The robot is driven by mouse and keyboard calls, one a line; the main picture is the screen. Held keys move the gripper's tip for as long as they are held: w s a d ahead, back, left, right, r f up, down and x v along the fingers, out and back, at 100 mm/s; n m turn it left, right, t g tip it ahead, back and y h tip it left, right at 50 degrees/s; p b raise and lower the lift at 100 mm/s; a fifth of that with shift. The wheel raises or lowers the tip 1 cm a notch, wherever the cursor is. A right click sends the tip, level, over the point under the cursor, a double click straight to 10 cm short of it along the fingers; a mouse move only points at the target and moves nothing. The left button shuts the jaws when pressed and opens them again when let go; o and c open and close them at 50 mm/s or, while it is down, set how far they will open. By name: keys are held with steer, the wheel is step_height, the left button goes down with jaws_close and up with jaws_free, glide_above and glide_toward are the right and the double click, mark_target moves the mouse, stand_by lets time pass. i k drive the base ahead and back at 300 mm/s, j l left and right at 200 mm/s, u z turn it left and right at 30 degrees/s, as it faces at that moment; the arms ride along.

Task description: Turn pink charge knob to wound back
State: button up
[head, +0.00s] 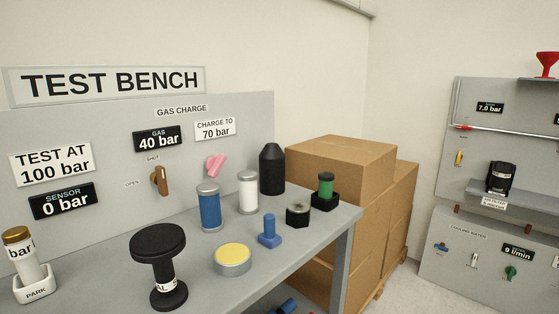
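The pink charge knob (216,165) is on the grey upright panel of the test bench in the head view, below the "CHARGE TO 70 bar" label (215,129). Its grip is tilted, with the upper end toward the right. I cannot read any position marks around it. The gas display (158,138) to its upper left reads 40 bar. A brown lever (161,181) with "SHUT" and "OPEN" marks sits left of the knob and stands about upright. My gripper is not in view.
On the bench top (200,275) stand a blue cylinder (209,207) and a white cylinder (248,192) close before the knob, a black bottle (272,170), a black spool-shaped piece (158,262) and a yellow-topped tin (233,260). Cardboard boxes (340,165) stand at the right.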

mark_target(214, 164)
steer(key=i+u, duration=0.4)
steer(key=i+l+u, duration=0.15)
steer(key=i+u, duration=0.2)
steer(key=i, duration=0.15)
